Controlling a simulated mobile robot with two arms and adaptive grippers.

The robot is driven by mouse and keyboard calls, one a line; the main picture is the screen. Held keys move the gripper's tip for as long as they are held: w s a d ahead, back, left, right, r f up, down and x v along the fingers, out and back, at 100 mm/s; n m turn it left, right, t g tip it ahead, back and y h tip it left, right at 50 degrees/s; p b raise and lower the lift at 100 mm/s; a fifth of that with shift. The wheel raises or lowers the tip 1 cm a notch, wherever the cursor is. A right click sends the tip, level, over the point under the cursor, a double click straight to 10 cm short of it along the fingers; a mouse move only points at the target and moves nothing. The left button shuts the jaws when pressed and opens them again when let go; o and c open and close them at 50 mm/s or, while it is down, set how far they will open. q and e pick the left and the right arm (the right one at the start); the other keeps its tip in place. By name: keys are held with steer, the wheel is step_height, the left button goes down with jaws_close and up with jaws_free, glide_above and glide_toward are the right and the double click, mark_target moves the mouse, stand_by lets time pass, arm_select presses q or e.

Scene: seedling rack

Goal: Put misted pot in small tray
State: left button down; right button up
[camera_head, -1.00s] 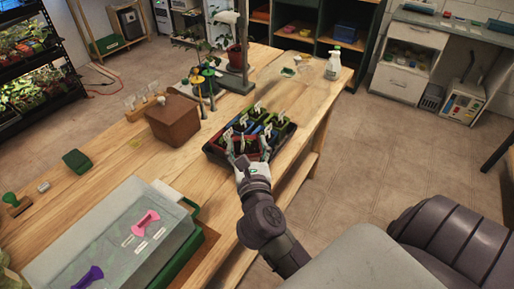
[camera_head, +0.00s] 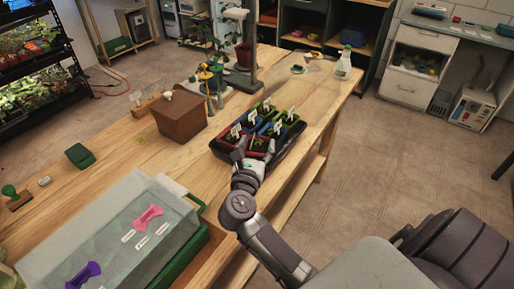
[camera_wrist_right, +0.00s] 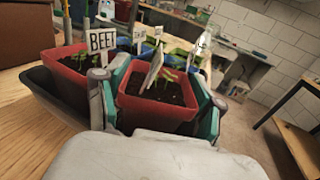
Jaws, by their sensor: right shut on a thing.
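A black tray (camera_head: 290,143) on the wooden bench holds several small red, blue and green pots with seedlings and white labels. My right gripper (camera_head: 251,163) is at the tray's near side. In the right wrist view the gripper (camera_wrist_right: 158,103) is shut on a red pot (camera_wrist_right: 150,112) with dark soil, small seedlings and a white label, one finger on each side. Another red pot (camera_wrist_right: 68,76) with a BEET label stands just left of it. I cannot tell whether the held pot is lifted, or which pot is misted. My left gripper is out of view.
A brown box (camera_head: 181,118) stands left of the tray. A clear-lidded bin (camera_head: 110,232) with pink and purple items on it stands at the near left. A white bottle (camera_head: 343,65) is at the bench's far end. Bench surface beyond the tray is mostly clear.

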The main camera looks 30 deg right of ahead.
steer(key=shift+f, duration=0.3)
steer(key=shift+f, duration=0.2)
steer(key=o, duration=1)
steer(key=shift+c, duration=0.2)
steer(key=shift+r, duration=0.1)
